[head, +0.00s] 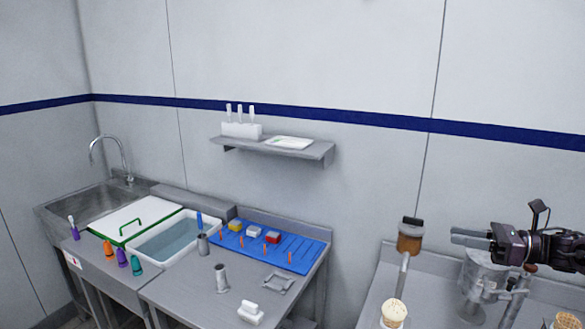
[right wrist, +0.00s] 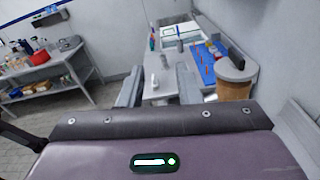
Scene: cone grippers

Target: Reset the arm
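My right gripper (head: 470,238) comes in from the right edge of the head view, held above the right-hand steel table with its fingers pointing left. In the right wrist view its two grey fingers (right wrist: 159,88) stand apart with nothing held between them; the far worktop shows through the gap. The gripper is open and empty. A brown cup-like container (head: 410,238) on a metal stand is just left of the fingertips in the head view; it also shows right of the fingers in the right wrist view (right wrist: 236,88). My left gripper is in neither view.
A steel machine (head: 482,275) stands below my right gripper. A pale-topped cone holder (head: 393,312) is at the front. Left lie a blue mat (head: 300,248), a water basin (head: 150,252) and a sink (head: 85,205). A wall shelf (head: 318,150) hangs behind. The air left of the gripper is open beyond the container.

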